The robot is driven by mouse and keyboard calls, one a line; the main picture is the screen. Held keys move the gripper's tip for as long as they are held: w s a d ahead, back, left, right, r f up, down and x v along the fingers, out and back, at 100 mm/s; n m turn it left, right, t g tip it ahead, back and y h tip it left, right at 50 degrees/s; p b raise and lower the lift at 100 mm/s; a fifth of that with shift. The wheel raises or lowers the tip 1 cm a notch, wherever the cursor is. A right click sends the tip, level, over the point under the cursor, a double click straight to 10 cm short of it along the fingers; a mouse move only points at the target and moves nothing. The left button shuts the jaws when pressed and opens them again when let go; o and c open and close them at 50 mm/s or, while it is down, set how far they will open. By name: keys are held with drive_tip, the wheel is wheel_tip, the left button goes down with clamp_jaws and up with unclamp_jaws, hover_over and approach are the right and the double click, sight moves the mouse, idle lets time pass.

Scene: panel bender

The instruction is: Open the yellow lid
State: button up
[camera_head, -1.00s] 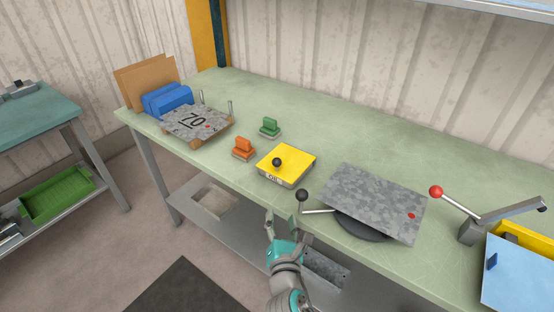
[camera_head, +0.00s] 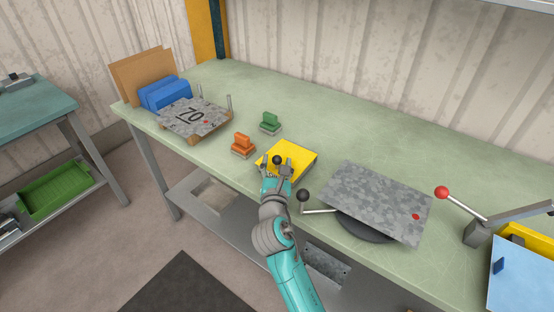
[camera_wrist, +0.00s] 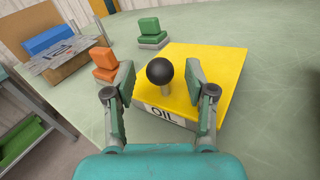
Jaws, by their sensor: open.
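The yellow lid (camera_head: 300,153) lies flat on a low box on the green bench, with a black ball knob (camera_head: 277,159) on a short stem. In the wrist view the yellow lid (camera_wrist: 215,75) covers the box, and the box front carries a label reading OIL (camera_wrist: 163,114). My gripper (camera_head: 276,168) is at the front edge of the lid. In the wrist view my gripper (camera_wrist: 160,98) is open, with one finger on each side of the black knob (camera_wrist: 160,71), which appears between them and a little beyond. Contact with the knob cannot be told.
An orange stamp-like block (camera_head: 242,146) and a green one (camera_head: 270,123) stand left of and behind the box. A speckled plate (camera_head: 375,200) on a round base and a black-knobbed crank (camera_head: 303,195) are close on the right. The bench behind the lid is clear.

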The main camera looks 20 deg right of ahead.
drive_tip(key=shift+x, duration=1)
clamp_jaws()
drive_tip(key=shift+r, duration=0.1)
